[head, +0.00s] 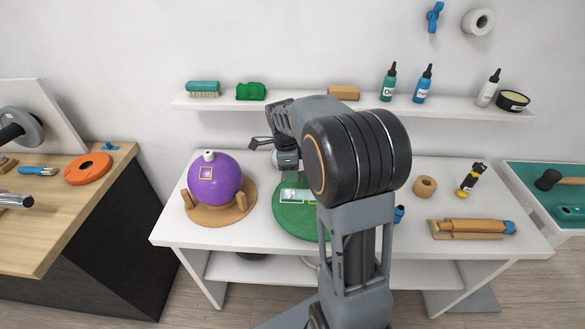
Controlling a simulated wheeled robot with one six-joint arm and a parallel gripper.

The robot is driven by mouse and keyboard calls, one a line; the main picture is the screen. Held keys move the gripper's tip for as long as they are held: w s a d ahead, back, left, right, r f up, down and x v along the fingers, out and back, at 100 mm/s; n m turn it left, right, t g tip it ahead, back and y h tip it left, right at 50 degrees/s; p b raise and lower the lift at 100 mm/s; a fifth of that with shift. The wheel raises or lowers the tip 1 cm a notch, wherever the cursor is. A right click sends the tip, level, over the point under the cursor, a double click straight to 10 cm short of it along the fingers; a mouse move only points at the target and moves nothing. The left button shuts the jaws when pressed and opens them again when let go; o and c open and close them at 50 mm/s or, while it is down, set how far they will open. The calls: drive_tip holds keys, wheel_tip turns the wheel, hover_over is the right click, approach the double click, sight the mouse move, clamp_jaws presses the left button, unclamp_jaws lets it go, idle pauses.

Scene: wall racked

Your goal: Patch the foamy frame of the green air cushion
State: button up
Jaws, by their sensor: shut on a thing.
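The green air cushion (290,220) is a round green disc lying on the white table, partly hidden behind my arm. A pale, whitish rectangular frame (292,196) shows on its upper part, just below my gripper; a second small light outline sits beside it near the arm. Whether the whitish fill is foam cannot be told at this size. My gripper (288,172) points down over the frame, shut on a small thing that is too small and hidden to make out.
A purple ball (225,180) with a yellow-outlined square rests in a wooden stand to the left. A tan ring (425,187), a yellow-black tool (471,180) and a wooden-handled tool (472,227) lie to the right. A shelf (300,104) with bottles runs behind.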

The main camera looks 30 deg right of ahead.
sight(293, 194)
drive_tip(key=shift+f+b, duration=2.6)
drive_tip(key=shift+f, duration=1)
drive_tip(key=shift+f, duration=0.15)
drive_tip(key=o, duration=1)
drive_tip(key=r, duration=0.4)
drive_tip(key=a+r, duration=0.1)
drive_tip(key=r, duration=0.8)
drive_tip(key=shift+w+a+r, duration=0.25)
drive_tip(key=shift+w+r, duration=0.1)
drive_tip(key=shift+r, duration=0.05)
